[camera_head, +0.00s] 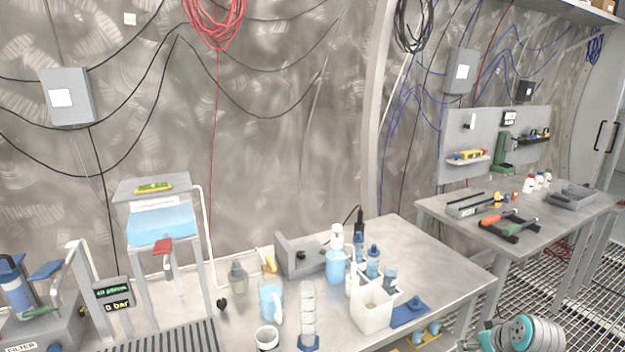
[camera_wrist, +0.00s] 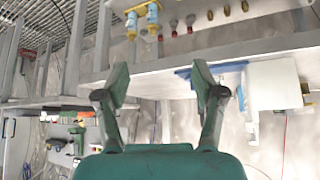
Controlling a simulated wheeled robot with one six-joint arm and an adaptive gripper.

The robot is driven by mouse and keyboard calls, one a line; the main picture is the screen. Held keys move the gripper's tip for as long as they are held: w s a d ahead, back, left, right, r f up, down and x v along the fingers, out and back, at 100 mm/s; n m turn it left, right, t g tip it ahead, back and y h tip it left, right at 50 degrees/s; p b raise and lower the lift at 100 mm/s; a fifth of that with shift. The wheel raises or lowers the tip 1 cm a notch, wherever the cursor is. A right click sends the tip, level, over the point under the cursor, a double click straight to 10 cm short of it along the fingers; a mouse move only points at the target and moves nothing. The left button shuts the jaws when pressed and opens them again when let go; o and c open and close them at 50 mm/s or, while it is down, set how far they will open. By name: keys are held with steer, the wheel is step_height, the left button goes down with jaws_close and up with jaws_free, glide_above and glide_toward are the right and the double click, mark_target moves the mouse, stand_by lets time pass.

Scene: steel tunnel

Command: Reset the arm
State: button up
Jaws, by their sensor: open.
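My gripper (camera_wrist: 160,88) shows in the wrist view with its two fingers spread wide apart and nothing between them. The wrist view looks upside down, with the bench edge and the tunnel wall behind the fingers. In the head view, part of my arm (camera_head: 522,335) shows at the bottom right, in front of the floor grating. The gripper itself cannot be made out in the head view.
A workbench (camera_head: 440,262) holds bottles, a white container (camera_head: 371,310) and a blue tray (camera_head: 409,311). A second table (camera_head: 455,213) to the right holds tools and a grey tray (camera_head: 572,196). Floor grating (camera_head: 590,290) shows at the right.

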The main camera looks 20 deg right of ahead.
steer(key=s+a+f+t, duration=0.1)
steer(key=s+a+f, duration=0.2)
steer(key=a+f, duration=0.6)
steer(key=s+a+f+t, duration=0.1)
steer(key=s+a+f, duration=0.25)
steer(key=a, duration=0.85)
steer(key=s+a+n+t, duration=0.1)
steer(key=s+a+t, duration=0.1)
steer(key=s+a, duration=1)
steer(key=s+a+r+n+t+y, duration=0.1)
steer(key=s+a+r+t, duration=0.1)
steer(key=s+a+r, duration=0.2)
steer(key=s+a+r+n+t+y, duration=0.1)
steer(key=s+a+r, duration=0.3)
steer(key=s+r, duration=0.5)
steer(key=s, duration=0.3)
steer(key=shift+s+a+r+n+t, duration=0.25)
steer(key=shift+s+r+n+t, duration=0.15)
